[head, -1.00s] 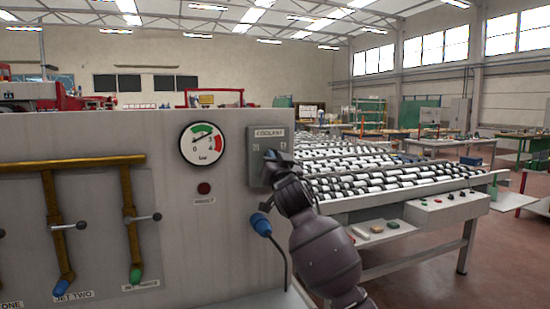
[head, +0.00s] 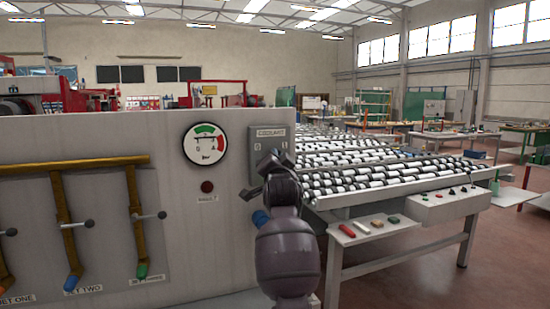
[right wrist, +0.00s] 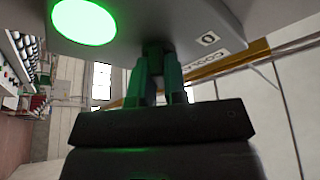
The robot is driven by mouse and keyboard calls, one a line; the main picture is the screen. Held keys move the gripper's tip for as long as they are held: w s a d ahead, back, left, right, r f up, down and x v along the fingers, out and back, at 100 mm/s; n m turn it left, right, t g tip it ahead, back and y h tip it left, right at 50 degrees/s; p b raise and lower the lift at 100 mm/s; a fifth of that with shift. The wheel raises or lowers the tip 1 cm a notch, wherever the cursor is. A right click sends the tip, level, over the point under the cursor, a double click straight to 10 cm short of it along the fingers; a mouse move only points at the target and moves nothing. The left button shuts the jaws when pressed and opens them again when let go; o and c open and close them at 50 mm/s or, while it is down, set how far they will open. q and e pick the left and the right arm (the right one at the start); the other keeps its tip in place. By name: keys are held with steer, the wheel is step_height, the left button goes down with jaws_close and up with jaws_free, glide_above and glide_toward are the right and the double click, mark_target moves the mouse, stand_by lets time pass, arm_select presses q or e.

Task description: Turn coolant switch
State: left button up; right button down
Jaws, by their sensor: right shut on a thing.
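The grey coolant switch box (head: 257,142), labelled COOLANT, is on the right end of the machine's front panel. My right gripper (head: 272,163) is at the lower part of this box in the head view and hides its switch knob. In the right wrist view my right gripper (right wrist: 157,84) has its fingers shut on the dark switch knob (right wrist: 155,48). Part of the label and a 0 mark (right wrist: 208,39) show beside the knob. A round green lamp (right wrist: 84,20) glows on the other side. My left gripper is not in view.
A pressure gauge (head: 205,144) and a dark red lamp (head: 207,187) are left of the box. Brass pipes with valve levers (head: 75,224) are further left. A roller conveyor (head: 370,180) stands close on the right. Open floor (head: 400,275) lies at lower right.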

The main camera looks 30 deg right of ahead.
steer(key=shift+r, duration=0.1)
stand_by(0.3)
steer(key=c, duration=1.2)
jaws_free()
steer(key=shift+d, duration=0.1)
steer(key=shift+o, duration=0.2)
steer(key=shift+s+f, duration=0.1)
steer(key=shift+f, duration=0.1)
